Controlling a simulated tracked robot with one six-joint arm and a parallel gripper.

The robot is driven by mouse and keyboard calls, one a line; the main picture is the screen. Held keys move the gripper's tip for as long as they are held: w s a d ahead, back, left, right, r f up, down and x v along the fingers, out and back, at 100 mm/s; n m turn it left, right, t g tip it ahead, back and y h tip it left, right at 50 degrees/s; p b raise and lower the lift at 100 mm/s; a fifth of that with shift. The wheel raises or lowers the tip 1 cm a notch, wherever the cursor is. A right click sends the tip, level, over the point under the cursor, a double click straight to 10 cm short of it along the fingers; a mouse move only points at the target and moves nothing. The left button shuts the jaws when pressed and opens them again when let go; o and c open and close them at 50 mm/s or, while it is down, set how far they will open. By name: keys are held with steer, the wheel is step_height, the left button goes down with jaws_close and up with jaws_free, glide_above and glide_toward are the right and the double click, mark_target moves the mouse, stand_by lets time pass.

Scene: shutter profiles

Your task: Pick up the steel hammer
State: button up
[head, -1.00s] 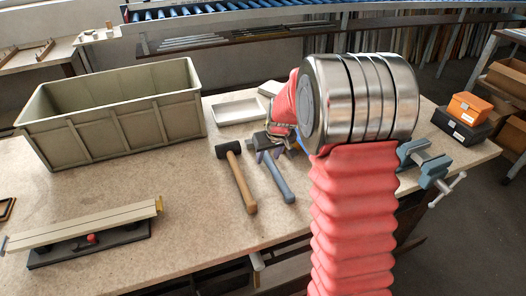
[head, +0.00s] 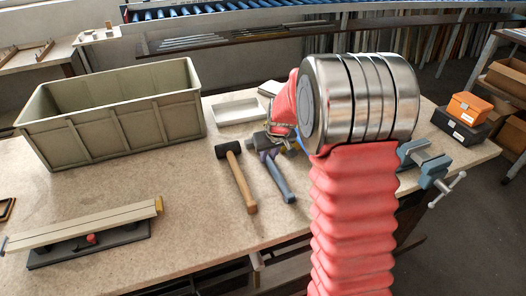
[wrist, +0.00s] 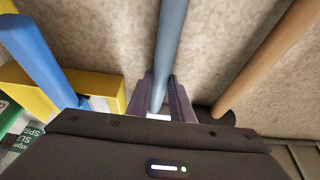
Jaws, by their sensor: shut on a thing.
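The steel hammer shows as a blue-grey handle (head: 281,183) on the workbench, pointing toward the front edge; its head is hidden by my gripper. My gripper (head: 267,155) is at the far end of this handle, partly hidden behind my own arm. In the wrist view the handle (wrist: 171,40) runs up the picture from between the two dark fingers of my gripper (wrist: 160,100), which are shut on it. I cannot tell whether the hammer is clear of the bench.
A black-headed mallet with a wooden handle (head: 242,187) lies just left, its handle also in the wrist view (wrist: 268,58). A blue handle (wrist: 38,55) and yellow box (wrist: 98,88) are at left there. A grey bin (head: 120,125), white tray (head: 238,112) and blue vise (head: 432,165) stand around.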

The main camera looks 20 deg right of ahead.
mark_target(268, 157)
steer(key=shift+r, duration=0.15)
jaws_close()
step_height(268, 157, up, 10)
stand_by(0.4)
stand_by(0.4)
steer(key=a+r+m, duration=0.1)
steer(key=a+r, duration=0.2)
steer(key=a, duration=0.3)
steer(key=w+a+r+m+h, duration=0.1)
steer(key=a+r+m, duration=0.1)
steer(key=a, duration=0.4)
steer(key=shift+w+a+r, duration=0.25)
steer(key=shift+a+r, duration=0.15)
steer(key=shift+r, duration=0.5)
steer(key=shift+s, duration=0.1)
